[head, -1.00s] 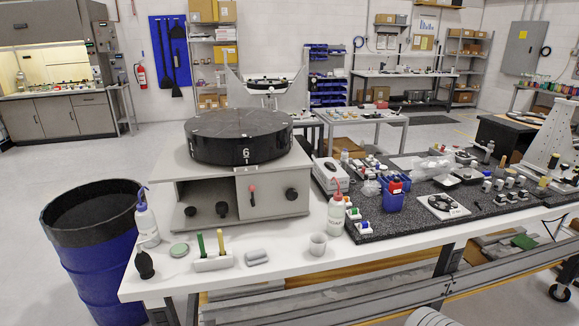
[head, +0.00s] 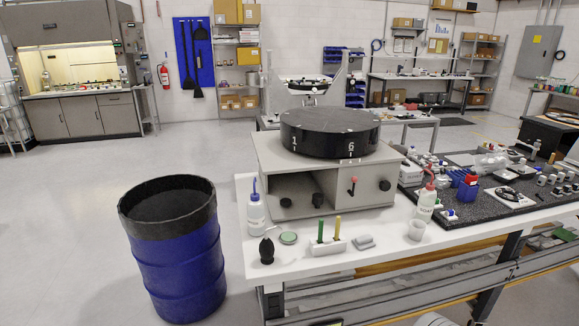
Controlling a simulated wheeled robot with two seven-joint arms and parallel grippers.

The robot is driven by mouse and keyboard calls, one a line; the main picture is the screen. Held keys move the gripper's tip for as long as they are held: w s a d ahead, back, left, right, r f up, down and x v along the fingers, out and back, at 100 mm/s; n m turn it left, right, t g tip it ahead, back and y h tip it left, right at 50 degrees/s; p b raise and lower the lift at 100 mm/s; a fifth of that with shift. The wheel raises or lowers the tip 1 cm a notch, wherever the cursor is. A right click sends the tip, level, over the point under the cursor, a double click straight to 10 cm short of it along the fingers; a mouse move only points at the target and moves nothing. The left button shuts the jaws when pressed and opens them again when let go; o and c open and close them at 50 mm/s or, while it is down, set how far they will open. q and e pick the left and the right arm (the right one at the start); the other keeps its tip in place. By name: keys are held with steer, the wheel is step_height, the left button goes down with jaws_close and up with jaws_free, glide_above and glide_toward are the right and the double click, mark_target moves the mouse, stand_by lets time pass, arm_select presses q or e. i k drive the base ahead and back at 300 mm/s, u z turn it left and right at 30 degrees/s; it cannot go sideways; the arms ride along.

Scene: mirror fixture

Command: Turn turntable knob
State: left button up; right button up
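The turntable (head: 329,131) is a black round drum marked 1 and 6, on top of a grey box (head: 330,194). The box front has an open recess at left and a panel at right. One black knob (head: 385,185) is on the right of the panel. A red-tipped lever (head: 352,184) stands left of it. Neither of my grippers is in view, and nothing touches the knobs.
The white bench (head: 300,268) holds a blue-capped bottle (head: 256,211), a red-capped bottle (head: 427,203), a black bulb (head: 266,250), a pen holder (head: 328,246) and a white cup (head: 417,230) before the box. A blue drum bin (head: 178,262) stands left. Floor further left is clear.

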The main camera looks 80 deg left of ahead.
mark_target(385, 186)
steer(key=k, duration=1)
steer(key=u, duration=2.05)
steer(key=i, duration=0.5)
steer(key=z, duration=0.05)
